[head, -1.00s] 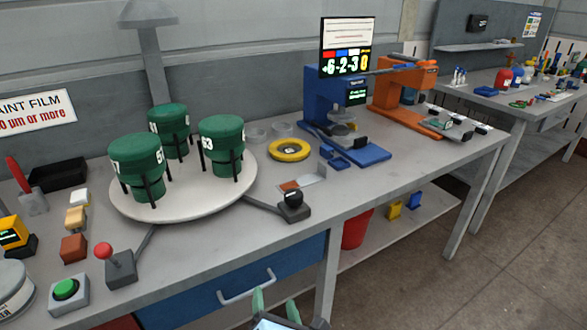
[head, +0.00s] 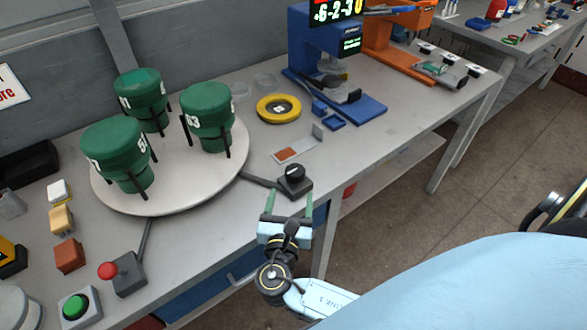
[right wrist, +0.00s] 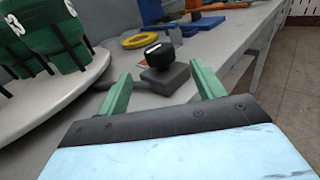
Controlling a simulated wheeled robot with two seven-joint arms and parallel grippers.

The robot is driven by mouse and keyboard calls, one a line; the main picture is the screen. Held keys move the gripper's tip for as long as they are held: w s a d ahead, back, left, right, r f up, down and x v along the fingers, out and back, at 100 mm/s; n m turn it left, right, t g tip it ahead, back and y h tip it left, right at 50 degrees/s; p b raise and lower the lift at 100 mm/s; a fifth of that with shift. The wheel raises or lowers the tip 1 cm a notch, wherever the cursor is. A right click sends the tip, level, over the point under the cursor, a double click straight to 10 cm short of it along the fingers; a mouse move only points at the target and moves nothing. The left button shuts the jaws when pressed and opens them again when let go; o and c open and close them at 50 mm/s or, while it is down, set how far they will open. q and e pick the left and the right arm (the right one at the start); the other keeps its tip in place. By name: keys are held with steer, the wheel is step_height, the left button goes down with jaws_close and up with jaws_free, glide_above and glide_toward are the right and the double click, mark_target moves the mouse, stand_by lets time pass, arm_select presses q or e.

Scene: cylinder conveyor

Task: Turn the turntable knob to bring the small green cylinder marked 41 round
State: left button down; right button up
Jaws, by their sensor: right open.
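The turntable (head: 180,195) is a round pale disc on the bench. It bears three green cylinders held in black posts. The cylinder at the back left (head: 140,88) has a partly hidden mark ending in 1. The front left cylinder (head: 114,148) shows 57 or similar, and the right one (head: 208,108) shows 63 or 53. The black knob (head: 293,173) sits on a dark grey block joined to the turntable by a bar. My right gripper (head: 288,196) is open just in front of the knob. In the right wrist view the knob (right wrist: 158,54) stands beyond and between the open fingers (right wrist: 158,92). My left gripper is not in view.
A red-knobbed lever box (head: 125,275) and a green button (head: 76,305) stand at the front left. A yellow ring (head: 278,108) and a blue stand (head: 318,65) are behind the knob. The bench's front edge runs close by the knob block.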

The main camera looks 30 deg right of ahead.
mark_target(294, 180)
steer(key=x, duration=0.9)
steer(key=c, duration=1)
steer(key=shift+o, duration=0.2)
